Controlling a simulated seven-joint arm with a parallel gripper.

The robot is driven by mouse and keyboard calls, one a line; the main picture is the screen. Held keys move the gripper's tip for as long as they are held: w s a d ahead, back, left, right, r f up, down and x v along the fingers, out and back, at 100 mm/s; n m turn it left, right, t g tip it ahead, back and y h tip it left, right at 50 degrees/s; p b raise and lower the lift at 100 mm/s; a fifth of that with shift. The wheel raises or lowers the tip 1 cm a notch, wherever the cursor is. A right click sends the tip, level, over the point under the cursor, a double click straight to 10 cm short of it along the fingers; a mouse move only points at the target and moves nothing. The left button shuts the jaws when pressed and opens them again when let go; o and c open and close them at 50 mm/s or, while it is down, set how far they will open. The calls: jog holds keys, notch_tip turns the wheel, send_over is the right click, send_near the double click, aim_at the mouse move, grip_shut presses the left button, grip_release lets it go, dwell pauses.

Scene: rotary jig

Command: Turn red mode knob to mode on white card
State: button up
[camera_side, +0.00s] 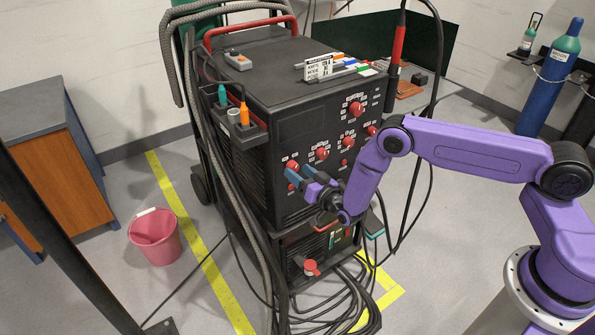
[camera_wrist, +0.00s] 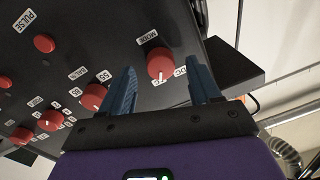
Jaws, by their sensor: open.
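The red mode knob (camera_wrist: 160,64), labelled MODE, shows in the wrist view on the black front panel. My gripper (camera_wrist: 161,70) is open, with one blue finger on each side of the knob in that picture; I cannot tell whether either touches it. The side view shows my gripper (camera_side: 298,173) at the lower left of the panel, close to a red knob (camera_side: 292,165). The white card (camera_side: 318,68) stands on top of the machine. Its print is too small to read. The knob's exact pointer setting is unclear.
Several other red knobs (camera_side: 322,153) sit on the panel of the black machine (camera_side: 265,75). Cables (camera_side: 330,300) lie around its base. An orange plug (camera_side: 244,113) sits at its left side. A pink bucket (camera_side: 155,237) stands on the floor at left.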

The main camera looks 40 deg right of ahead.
jog(key=shift+w+a, duration=0.1)
jog(key=shift+w, duration=0.75)
jog(key=c, duration=1)
jog(key=shift+c, duration=0.2)
jog(key=shift+n, duration=0.3)
jog(key=n, duration=1)
jog(key=shift+n+g, duration=0.3)
jog(key=shift+n, duration=0.4)
